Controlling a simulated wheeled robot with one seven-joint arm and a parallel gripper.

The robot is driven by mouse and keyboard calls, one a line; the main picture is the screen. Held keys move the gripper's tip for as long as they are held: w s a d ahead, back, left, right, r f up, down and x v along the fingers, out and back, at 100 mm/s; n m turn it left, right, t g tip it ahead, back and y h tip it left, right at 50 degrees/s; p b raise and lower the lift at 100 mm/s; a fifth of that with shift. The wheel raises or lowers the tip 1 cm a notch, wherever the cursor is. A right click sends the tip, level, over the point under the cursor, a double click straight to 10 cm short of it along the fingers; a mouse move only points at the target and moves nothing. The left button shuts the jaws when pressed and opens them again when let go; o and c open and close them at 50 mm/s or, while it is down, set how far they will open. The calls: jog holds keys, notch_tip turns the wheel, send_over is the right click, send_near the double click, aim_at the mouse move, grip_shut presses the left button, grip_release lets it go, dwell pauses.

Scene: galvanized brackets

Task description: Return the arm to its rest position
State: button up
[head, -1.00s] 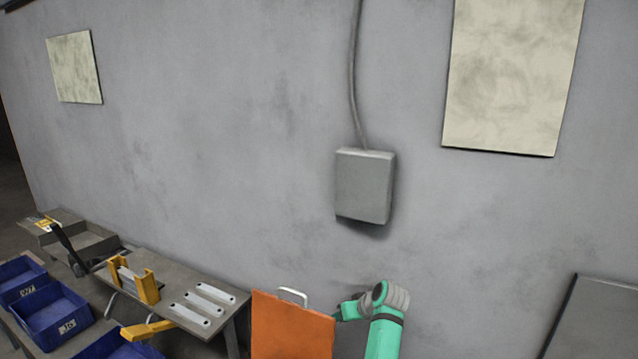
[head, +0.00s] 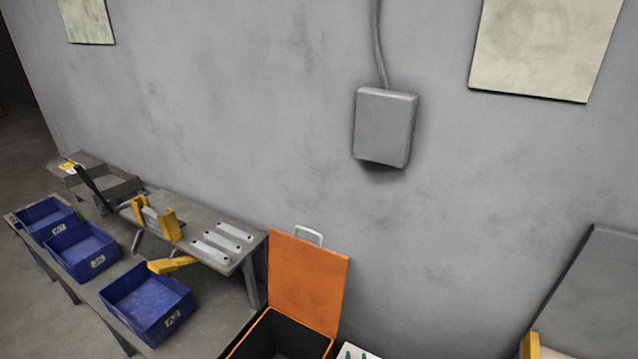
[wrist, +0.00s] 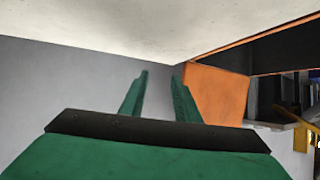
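My gripper (wrist: 160,76) shows in the wrist view as two green fingers with a clear gap between them and nothing held. In the wrist view the fingers point toward the grey wall, with the orange lid (wrist: 218,92) just right of the fingertips.
An open orange box has its lid (head: 308,283) raised by the wall. Left are a bench with blue bins (head: 148,304), a raised shelf (head: 200,224) with three metal brackets (head: 222,240), and yellow fixtures. A grey wall box (head: 384,127) hangs above. A grey panel (head: 590,295) stands right.

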jog(key=shift+t+h, duration=0.3)
jog(key=shift+t, duration=0.4)
jog(key=s+a, duration=0.1)
jog(key=s, duration=0.4)
jog(key=s+a, duration=0.1)
jog(key=s, duration=0.4)
jog(key=s+a, duration=0.1)
jog(key=s, duration=0.4)
jog(key=shift+a+r, duration=0.3)
jog(key=shift+n+t, duration=0.4)
jog(key=shift+n, duration=0.1)
jog(key=v, duration=0.4)
jog(key=a+v, duration=0.1)
jog(key=v, duration=0.3)
jog(key=a+v, duration=0.1)
jog(key=v, duration=0.3)
jog(key=shift+s+a+f, duration=0.1)
jog(key=shift+f, duration=0.15)
jog(key=s+a+r, duration=0.2)
jog(key=s+r, duration=0.4)
jog(key=s, duration=0.1)
jog(key=s+a+r+n+t+y, duration=0.1)
jog(key=s+a+r, duration=0.1)
jog(key=s+r, duration=0.5)
jog(key=shift+s+a+r+y, duration=0.2)
jog(key=shift+s+a+y, duration=0.1)
jog(key=shift+w, duration=0.1)
